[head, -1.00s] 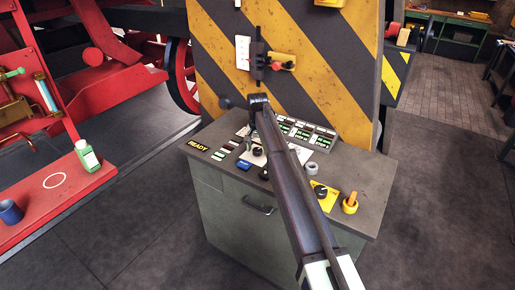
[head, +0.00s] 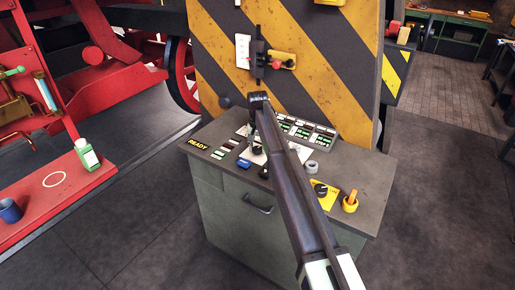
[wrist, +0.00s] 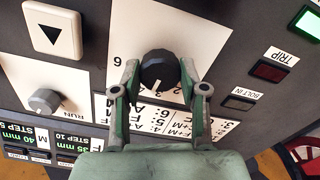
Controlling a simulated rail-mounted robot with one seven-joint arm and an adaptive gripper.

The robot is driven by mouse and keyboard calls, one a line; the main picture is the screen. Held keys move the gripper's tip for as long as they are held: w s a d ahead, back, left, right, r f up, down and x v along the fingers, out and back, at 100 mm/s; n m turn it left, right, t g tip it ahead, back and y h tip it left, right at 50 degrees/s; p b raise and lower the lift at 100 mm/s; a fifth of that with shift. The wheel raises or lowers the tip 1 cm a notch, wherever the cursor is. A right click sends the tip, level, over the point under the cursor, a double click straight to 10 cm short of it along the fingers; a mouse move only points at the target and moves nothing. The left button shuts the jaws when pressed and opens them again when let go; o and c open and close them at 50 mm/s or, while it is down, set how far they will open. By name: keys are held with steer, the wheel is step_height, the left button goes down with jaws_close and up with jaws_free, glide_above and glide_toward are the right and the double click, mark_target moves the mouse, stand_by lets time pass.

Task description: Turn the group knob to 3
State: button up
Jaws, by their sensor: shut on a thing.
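The black group knob (wrist: 158,70) sits on a white dial plate (wrist: 205,35) in the wrist view. My gripper (wrist: 160,74) has one finger on each side of the knob and is shut on it. A white mark on the knob points down in the picture, towards small numbers at its lower edge. The mark is close to what looks like the 3, but I cannot read it surely. A 6 shows left of the knob. In the head view my gripper (head: 254,138) is over the console top, and my arm hides part of the dial.
The console (head: 225,165) also carries a yellow-plated knob (head: 321,189), an orange-handled switch (head: 350,202) and a display row (head: 305,132). In the wrist view a RUN knob (wrist: 45,102) and an arrow button (wrist: 52,30) lie left, a red TRIP light (wrist: 268,71) right.

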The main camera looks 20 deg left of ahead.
mark_target(257, 148)
steer(key=shift+n+b, duration=0.3)
steer(key=shift+n, duration=1.8)
steer(key=o, duration=1.1)
steer(key=shift+o, duration=0.2)
steer(key=shift+r, duration=0.1)
step_height(257, 148, up, 12)
